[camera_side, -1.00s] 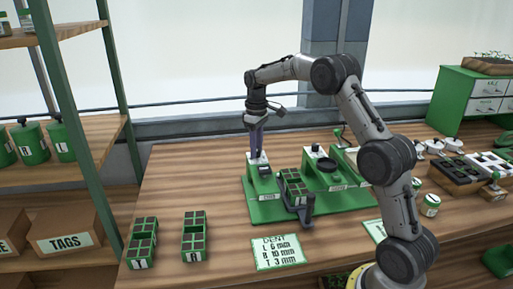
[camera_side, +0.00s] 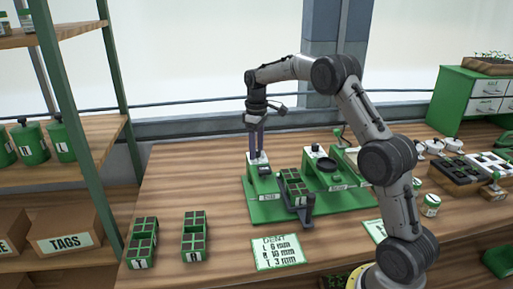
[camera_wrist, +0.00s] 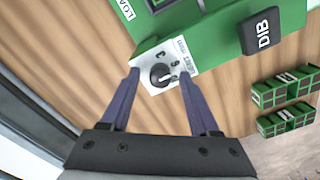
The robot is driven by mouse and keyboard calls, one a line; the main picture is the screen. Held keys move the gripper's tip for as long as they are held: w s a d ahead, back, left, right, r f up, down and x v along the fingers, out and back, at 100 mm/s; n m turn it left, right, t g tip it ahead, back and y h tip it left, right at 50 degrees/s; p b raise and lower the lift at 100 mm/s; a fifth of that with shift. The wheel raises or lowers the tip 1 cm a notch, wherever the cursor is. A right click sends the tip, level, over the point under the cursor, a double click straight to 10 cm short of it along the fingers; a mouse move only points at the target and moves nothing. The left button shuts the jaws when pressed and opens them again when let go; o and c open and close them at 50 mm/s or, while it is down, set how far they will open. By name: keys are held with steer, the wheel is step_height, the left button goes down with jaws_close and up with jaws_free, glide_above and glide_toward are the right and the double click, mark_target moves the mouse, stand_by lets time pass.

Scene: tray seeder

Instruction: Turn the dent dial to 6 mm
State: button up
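The dent dial (camera_wrist: 161,75) is a dark round knob on a white plate (camera_wrist: 183,50) with small printed marks. I cannot tell for sure which mark it points to. In the side view the white plate sits on the left block (camera_side: 262,171) of the green machine. My gripper (camera_wrist: 158,72) points down above the dial. Its two purple-grey fingers are apart, one on each side of the knob in the wrist view, with gaps showing. It is open and holds nothing. In the side view the fingertips (camera_side: 257,153) are close over the plate; contact cannot be told.
A dark button marked DIB (camera_wrist: 261,32) stands on the green base (camera_wrist: 215,45). A green cell tray (camera_side: 293,186) sits in front on the machine. Two more trays (camera_side: 143,243) (camera_side: 194,236) and a DENT card (camera_side: 277,253) listing L 6, B 10, T 3 mm lie on the table.

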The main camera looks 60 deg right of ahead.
step_height(320, 180, up, 14)
stand_by(0.8)
steer(key=shift+f, duration=0.1)
